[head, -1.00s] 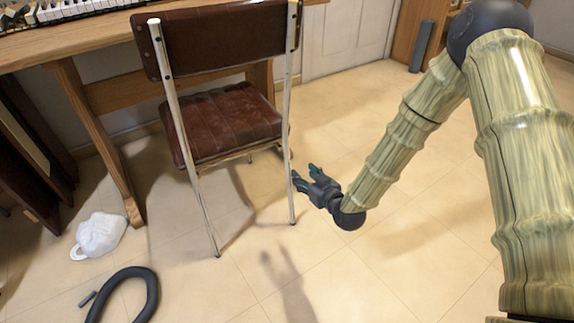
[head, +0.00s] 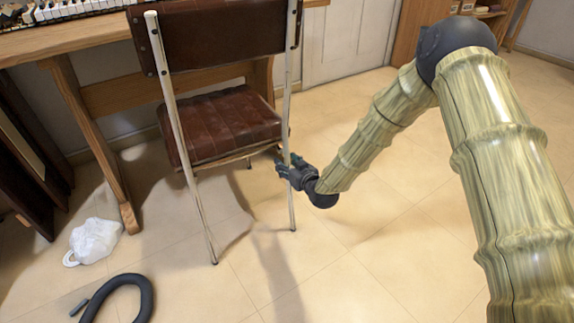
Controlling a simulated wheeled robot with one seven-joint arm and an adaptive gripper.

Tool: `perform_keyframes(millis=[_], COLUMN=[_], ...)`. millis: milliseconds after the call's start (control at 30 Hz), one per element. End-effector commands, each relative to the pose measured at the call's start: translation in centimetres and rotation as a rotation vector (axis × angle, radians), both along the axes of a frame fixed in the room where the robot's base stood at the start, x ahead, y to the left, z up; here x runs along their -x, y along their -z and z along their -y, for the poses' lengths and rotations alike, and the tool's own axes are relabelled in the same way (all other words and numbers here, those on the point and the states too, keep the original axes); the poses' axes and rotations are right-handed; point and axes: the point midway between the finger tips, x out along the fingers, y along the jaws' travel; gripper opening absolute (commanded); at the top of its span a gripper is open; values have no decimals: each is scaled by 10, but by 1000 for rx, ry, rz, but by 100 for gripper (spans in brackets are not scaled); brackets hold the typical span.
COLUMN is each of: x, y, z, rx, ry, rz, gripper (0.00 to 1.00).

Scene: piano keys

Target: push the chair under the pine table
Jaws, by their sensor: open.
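The chair (head: 218,127) has a dark brown padded seat and backrest on pale metal legs. It stands upright in the middle left, its back towards me. The pine table (head: 88,140) is behind it, with the top (head: 85,43) at the upper left and slanted wooden legs. The front of the seat lies near the table's edge. My gripper (head: 283,167) is open and at the chair's right rear leg, just below seat height. Its fingers overlap the leg in the picture; I cannot tell whether they touch it.
Piano keys (head: 70,10) lie on the tabletop. A white crumpled bag (head: 95,241) and a dark curved hose (head: 137,290) lie on the floor at the lower left. Dark panels (head: 25,160) lean at the left. The tiled floor (head: 370,245) on the right is clear.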

Motion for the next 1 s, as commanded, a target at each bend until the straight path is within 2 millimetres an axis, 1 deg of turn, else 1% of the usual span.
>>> perform_keyframes(millis=[133,167,200,400,667,1000], x=[0,0,0,0,-1,-12], y=[0,0,0,0,0,-1], z=[0,0,0,0,-1,-18], rx=[0,0,0,0,-1,-3], ry=[0,0,0,0,0,-5], rz=[0,0,0,0,0,2], gripper=[46,43,36,0,0,0])
